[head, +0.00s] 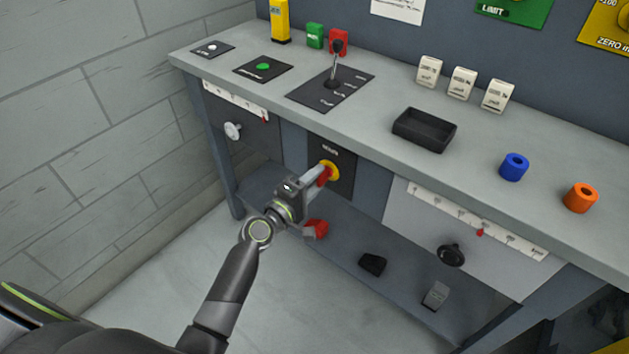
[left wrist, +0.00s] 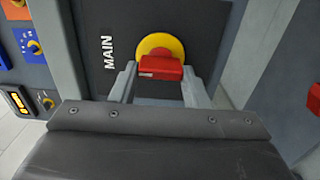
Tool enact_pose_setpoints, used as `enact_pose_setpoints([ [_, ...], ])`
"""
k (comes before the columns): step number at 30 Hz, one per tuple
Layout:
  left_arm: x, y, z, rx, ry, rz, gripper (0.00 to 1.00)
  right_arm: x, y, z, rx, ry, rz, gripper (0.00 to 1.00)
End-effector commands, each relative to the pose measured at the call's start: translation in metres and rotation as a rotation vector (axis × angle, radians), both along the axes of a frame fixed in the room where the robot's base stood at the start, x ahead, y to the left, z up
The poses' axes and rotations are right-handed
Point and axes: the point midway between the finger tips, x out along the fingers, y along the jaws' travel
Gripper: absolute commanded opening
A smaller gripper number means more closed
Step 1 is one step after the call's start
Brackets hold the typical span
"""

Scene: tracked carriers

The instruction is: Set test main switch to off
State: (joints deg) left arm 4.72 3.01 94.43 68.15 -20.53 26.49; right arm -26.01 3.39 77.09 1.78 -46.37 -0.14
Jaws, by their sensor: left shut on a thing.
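The main switch has a red handle (left wrist: 161,68) on a round yellow base (left wrist: 160,44). It sits on a black plate (left wrist: 118,15) marked MAIN on the bench front. In the left wrist view the handle lies across the picture, at right angles to the line of the label. My left gripper (head: 322,176) is at the switch, its two fingers on either side of the red handle and shut on it. In the head view the fingers partly hide the handle, while the yellow base (head: 332,169) shows. My right gripper is not in view.
Above the switch, the bench top holds a lever on a black plate (head: 350,85), a black tray (head: 424,130), and blue (head: 514,167) and orange (head: 581,198) rings. A white knob (head: 233,131) and black knob (head: 451,254) flank the switch. A red block (head: 316,229) lies below.

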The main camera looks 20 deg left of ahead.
Motion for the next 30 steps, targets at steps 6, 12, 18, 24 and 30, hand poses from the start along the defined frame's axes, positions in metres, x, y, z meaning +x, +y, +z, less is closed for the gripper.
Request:
enact_pose_setpoints([
  [6,0.0,0.0,-0.001,0.002,0.002,0.001,0.64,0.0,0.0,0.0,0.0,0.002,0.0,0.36],
  [12,0.0,0.0,-0.001,0.001,0.001,0.0,0.64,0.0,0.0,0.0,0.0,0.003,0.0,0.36],
  [18,-0.009,0.004,-0.001,0.003,0.001,0.001,0.64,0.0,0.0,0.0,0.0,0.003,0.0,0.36],
  [24,-0.043,0.016,-0.002,0.003,0.003,0.001,0.64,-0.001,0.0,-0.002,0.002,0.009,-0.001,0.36],
  [30,-0.086,0.031,-0.003,0.003,0.003,0.001,0.64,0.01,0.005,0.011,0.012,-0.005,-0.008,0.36],
])
